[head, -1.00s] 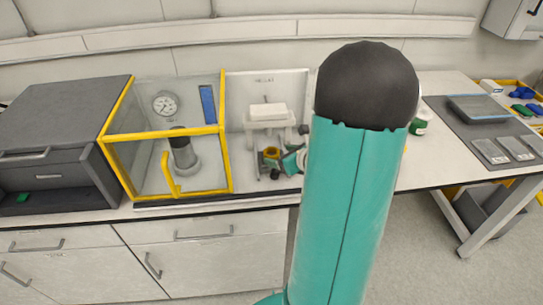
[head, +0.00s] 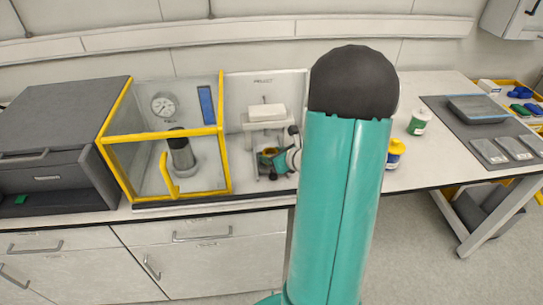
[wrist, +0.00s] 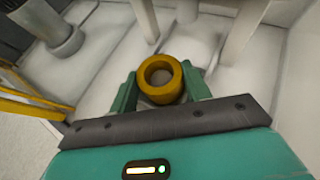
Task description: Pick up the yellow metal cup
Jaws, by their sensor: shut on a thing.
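The yellow metal cup (wrist: 147,91) is a thick yellow ring with a round opening, seen from above in the wrist view. My gripper (wrist: 160,84) has its green fingers on the cup's left and right sides and is shut on it. In the head view the cup (head: 268,152) shows small, next to my gripper (head: 272,160), in front of the white stand. The cup's underside is hidden, so I cannot tell whether it still touches the surface.
A white stand (head: 266,114) is close behind the cup. A yellow-framed clear enclosure (head: 226,160) with a reactor (head: 182,155) is to the left. A yellow bottle with a blue part (head: 395,153) and a green-and-white jar (head: 419,121) are right of my arm.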

